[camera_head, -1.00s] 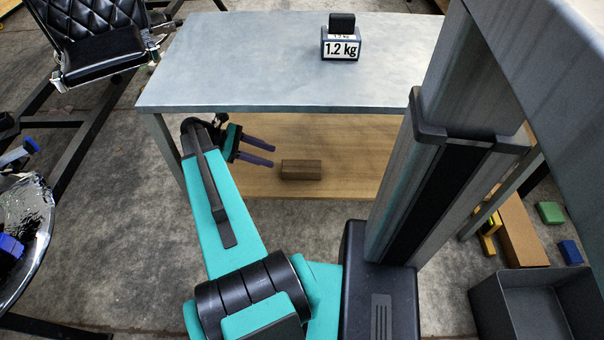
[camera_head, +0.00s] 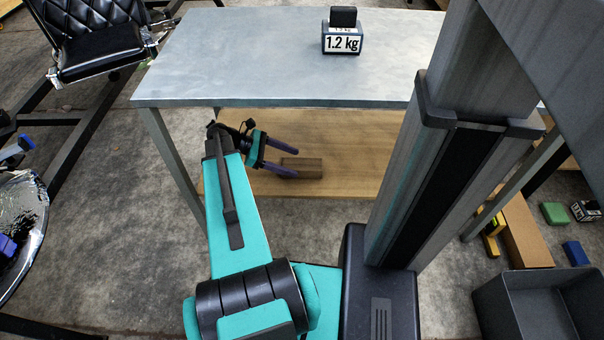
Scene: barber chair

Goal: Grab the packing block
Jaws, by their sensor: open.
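The packing block (camera_head: 308,167) is a small brown block lying on the wooden lower shelf (camera_head: 345,155) under the grey table. My gripper (camera_head: 297,161) is open, with its two purple fingers pointing right. One finger shows on the far side of the block's left end and the other on the near side. The fingers overlap the block's left part in this view. I cannot tell whether they touch it.
The grey tabletop (camera_head: 240,60) overhangs the shelf, and a table leg (camera_head: 172,160) stands left of my arm. A 1.2 kg weight (camera_head: 342,38) sits on top. At right are a dark open bin (camera_head: 520,305), a green block (camera_head: 554,213) and a blue block (camera_head: 575,253).

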